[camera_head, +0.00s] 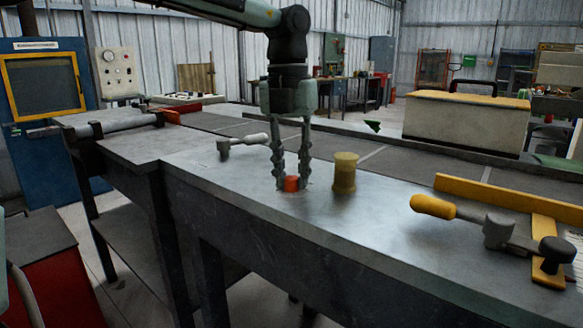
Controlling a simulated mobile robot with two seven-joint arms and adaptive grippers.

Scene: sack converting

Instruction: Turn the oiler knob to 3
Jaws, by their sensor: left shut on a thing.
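A small orange-red knob (291,184) sits on the grey metal bench top (240,193), near its front edge; I take it to be the oiler knob. My left gripper (291,180) comes down from above, pointing straight down. Its two fingers stand on either side of the knob and are shut on it. The fingertips hide parts of the knob's sides. I cannot make out any numbers or a pointer mark around the knob. My right gripper is not in view.
A yellow cylinder (344,174) stands just right of the knob. A grey clamp with a light handle (243,145) lies behind left. The bench between cylinder and yellow handle is clear.

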